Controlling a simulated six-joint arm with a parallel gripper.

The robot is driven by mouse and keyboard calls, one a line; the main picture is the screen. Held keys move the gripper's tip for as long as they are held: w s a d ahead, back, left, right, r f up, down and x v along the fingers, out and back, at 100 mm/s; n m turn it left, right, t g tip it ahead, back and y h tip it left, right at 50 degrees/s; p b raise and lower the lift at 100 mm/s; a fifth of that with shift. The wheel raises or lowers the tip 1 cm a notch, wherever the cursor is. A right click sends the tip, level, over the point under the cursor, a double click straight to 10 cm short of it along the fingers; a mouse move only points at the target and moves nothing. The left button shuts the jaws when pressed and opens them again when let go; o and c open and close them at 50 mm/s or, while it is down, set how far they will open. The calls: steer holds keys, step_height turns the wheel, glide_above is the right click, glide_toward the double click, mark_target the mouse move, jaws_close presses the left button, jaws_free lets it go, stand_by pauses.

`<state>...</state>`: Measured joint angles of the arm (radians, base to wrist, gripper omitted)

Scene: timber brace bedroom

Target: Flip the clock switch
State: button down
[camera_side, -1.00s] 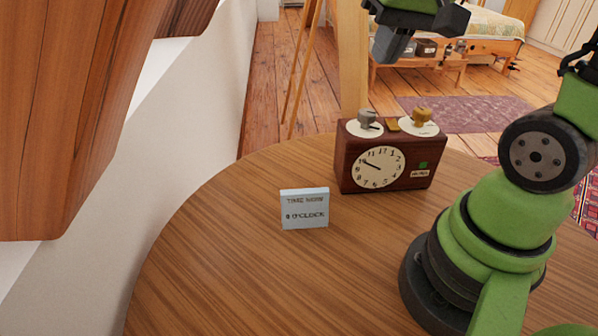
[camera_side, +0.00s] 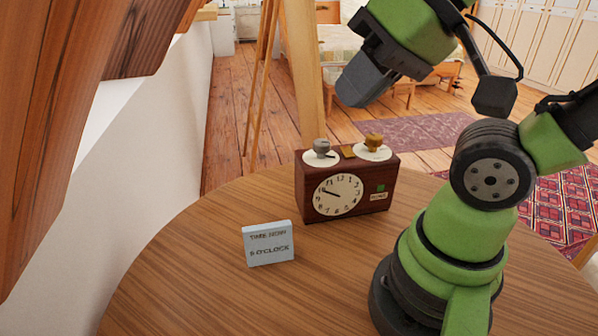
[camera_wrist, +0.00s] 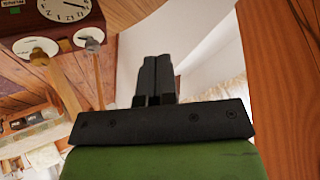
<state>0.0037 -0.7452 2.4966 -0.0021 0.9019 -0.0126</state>
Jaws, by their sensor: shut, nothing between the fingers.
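A dark wooden clock box (camera_side: 311,200) stands on the round table. Its cream face (camera_side: 338,195) has black hands, and a small green square is at its right. On its top are a grey knob (camera_side: 321,147) and a brass knob (camera_side: 373,143), each on a white dial, with a small brass plate between them. My gripper (camera_side: 352,92) is above the clock, apart from it, and its fingers are together and empty. In the wrist view the closed fingers (camera_wrist: 155,80) point up the picture, and the clock (camera_wrist: 95,18) shows upside down at the top left.
A pale blue sign (camera_side: 268,243) reading "TIME NOW" and what looks like "8 O'CLOCK" stands left of the clock. The wooden table (camera_side: 185,275) is otherwise clear. A wooden post (camera_side: 302,75) rises behind, and a sloping timber (camera_side: 60,110) is at the left.

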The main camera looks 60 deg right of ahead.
steer(key=n+g+h, duration=0.3)
steer(key=n+g, duration=0.3)
steer(key=n, duration=0.7)
glide_above(347, 149)
steer(key=s+a, duration=0.1)
step_height(347, 149, down, 3)
steer(key=shift+s, duration=0.1)
steer(key=shift+f, duration=0.1)
steer(key=f, duration=0.9)
steer(key=w+d+f, duration=0.1)
steer(key=f, duration=0.3)
steer(key=shift+f, duration=0.35)
steer(key=shift+w+f, duration=0.1)
steer(key=shift+f, duration=0.15)
